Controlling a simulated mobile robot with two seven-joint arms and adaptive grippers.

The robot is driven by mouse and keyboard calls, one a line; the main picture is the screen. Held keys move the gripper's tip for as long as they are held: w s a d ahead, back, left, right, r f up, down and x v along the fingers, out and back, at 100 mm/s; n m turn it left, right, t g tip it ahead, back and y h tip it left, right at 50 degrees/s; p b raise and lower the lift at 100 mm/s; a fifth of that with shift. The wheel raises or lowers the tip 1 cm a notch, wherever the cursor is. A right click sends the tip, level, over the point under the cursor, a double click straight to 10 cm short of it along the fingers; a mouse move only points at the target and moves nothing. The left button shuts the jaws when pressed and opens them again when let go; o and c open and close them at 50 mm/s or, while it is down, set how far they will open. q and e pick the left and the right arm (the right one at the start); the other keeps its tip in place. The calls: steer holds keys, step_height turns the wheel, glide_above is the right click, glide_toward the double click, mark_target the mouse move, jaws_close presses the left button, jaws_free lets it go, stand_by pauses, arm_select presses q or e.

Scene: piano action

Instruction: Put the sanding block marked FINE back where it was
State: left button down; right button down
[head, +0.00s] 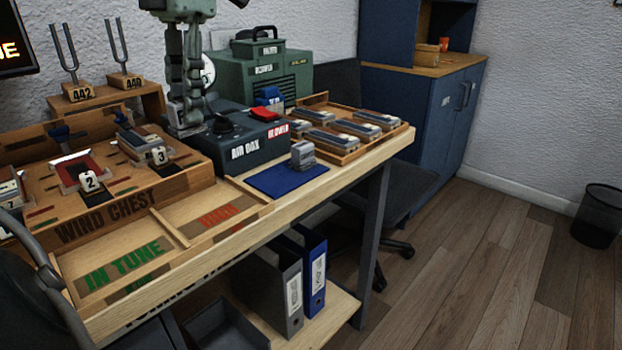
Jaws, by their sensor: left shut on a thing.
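My right gripper is not in view.
The WIND CHEST (110,222) is left, with an IN TUNE tray (160,232) in front. A wooden tray (398,131) of grey pieces is right. The mat's front part is bare.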

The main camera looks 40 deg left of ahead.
arm_select(q)
steer(key=w+d+f, duration=0.1)
steer(key=w+f, duration=0.1)
steer(key=w, duration=0.1)
steer(key=w+d+f, duration=0.2)
steer(key=w, duration=0.1)
steer(key=w+d+f, duration=0.1)
steer(key=w+f, duration=0.1)
steer(key=w, duration=0.1)
steer(key=shift+w+d+f+p, duration=0.2)
steer(key=shift+w+d+p, duration=0.15)
steer(key=shift+w, duration=0.05)
steer(key=shift+w+d+f, duration=0.15)
steer(key=shift+w+f, duration=0.05)
steer(key=shift+w, duration=0.1)
steer(key=shift+w+d+f, duration=0.1)
steer(key=shift+f, duration=2)
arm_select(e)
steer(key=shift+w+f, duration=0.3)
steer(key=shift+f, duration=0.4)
arm_select(q)
steer(key=shift+f, duration=0.15)
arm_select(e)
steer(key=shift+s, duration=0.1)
arm_select(q)
steer(key=c, duration=1.3)
jaws_free()
steer(key=shift+c, duration=0.2)
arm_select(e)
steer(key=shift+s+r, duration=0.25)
